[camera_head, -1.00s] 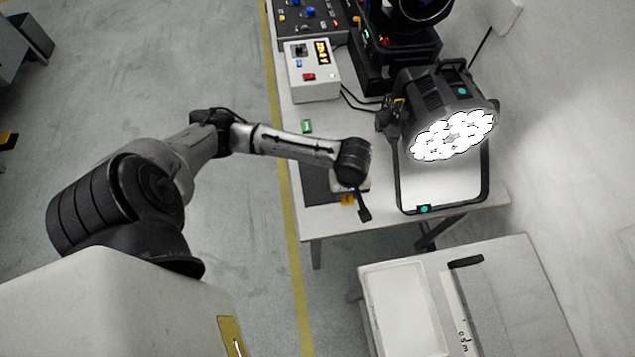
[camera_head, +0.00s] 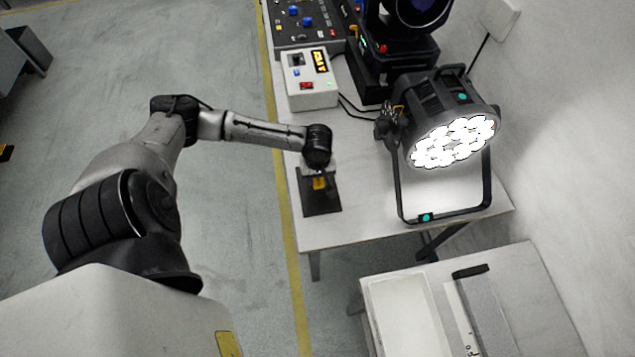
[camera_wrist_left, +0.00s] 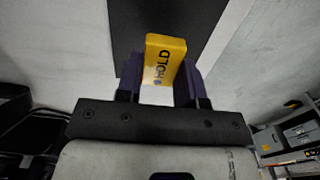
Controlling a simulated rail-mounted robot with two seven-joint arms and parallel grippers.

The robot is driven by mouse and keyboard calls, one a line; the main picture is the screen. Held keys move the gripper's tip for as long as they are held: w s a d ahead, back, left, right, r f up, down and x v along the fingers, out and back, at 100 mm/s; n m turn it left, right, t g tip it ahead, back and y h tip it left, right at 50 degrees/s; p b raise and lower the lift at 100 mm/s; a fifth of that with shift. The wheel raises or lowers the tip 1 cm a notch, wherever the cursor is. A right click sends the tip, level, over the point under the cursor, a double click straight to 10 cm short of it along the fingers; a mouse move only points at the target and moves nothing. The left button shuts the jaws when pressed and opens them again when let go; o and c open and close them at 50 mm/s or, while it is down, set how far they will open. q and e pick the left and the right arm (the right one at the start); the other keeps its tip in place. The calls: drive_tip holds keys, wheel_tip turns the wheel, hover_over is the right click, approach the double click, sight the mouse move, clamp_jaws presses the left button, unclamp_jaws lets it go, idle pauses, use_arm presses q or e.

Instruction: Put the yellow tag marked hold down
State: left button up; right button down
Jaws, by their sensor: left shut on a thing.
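The yellow tag marked HOLD (camera_wrist_left: 163,62) is between the two fingers of my left gripper (camera_wrist_left: 160,85) in the left wrist view, and the fingers are shut on it. In the head view the tag (camera_head: 319,184) shows as a small yellow patch under my left gripper (camera_head: 322,188). It is over the dark mat (camera_head: 318,208) at the table's left edge. The mat also shows behind the tag in the left wrist view (camera_wrist_left: 205,18). I cannot tell whether the tag touches the mat. My right gripper is not in view.
A lit par can (camera_head: 452,142) stands in its yoke to the right on the white table (camera_head: 365,190). A white control box (camera_head: 311,88) and a mixing desk (camera_head: 305,22) are farther back. A lower bench (camera_head: 530,290) with a white tray (camera_head: 400,315) is in front.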

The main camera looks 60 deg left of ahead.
sight(318, 183)
use_arm(q)
drive_tip(key=shift+f+b, duration=0.6)
drive_tip(key=shift+f, duration=1.4)
drive_tip(key=o, duration=0.9)
drive_tip(key=shift+f, duration=0.1)
